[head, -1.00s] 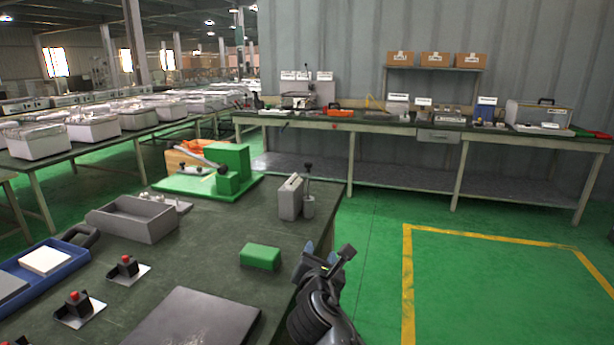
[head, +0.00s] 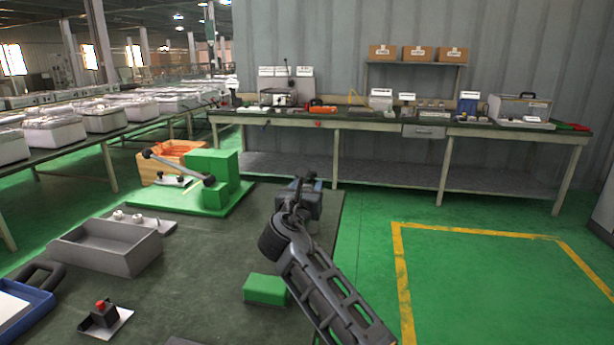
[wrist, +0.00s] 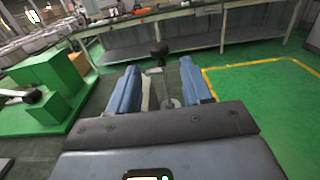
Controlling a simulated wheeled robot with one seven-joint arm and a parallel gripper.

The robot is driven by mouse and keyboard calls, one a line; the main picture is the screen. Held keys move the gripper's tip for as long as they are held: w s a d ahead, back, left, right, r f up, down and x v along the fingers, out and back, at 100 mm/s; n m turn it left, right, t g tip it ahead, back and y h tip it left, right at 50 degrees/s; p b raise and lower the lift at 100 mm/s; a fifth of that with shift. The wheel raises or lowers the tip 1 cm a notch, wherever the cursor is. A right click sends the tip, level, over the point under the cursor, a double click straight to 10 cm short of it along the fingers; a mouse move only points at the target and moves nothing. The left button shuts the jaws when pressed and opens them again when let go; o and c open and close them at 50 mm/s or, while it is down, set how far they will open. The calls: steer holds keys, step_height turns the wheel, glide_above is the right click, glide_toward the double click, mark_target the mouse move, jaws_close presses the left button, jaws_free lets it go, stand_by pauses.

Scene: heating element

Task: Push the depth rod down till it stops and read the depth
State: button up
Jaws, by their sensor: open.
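The depth rod (wrist: 158,52) has a black knob on top and shows in the wrist view just beyond my fingertips, between the two blue fingers. Its round grey base (wrist: 171,102) shows lower down between the fingers, with part of a pale block (wrist: 148,92) to the left. My gripper (wrist: 158,78) is open and empty. In the head view my gripper (head: 300,188) is over the far right part of the dark table (head: 215,275), and my arm hides the rod and its block. No depth reading is legible.
A green fixture with a lever (head: 208,180) stands to the left. A grey open box (head: 105,250), a red-button switch (head: 103,313) and a green block (head: 265,290) are on the table. Free green floor lies to the right; a long bench (head: 370,128) runs behind.

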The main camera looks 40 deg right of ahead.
mark_target(312, 179)
steer(key=x, duration=0.6)
steer(key=shift+w+d, duration=0.15)
steer(key=shift+d, duration=0.1)
steer(key=shift+c, duration=0.4)
jaws_close()
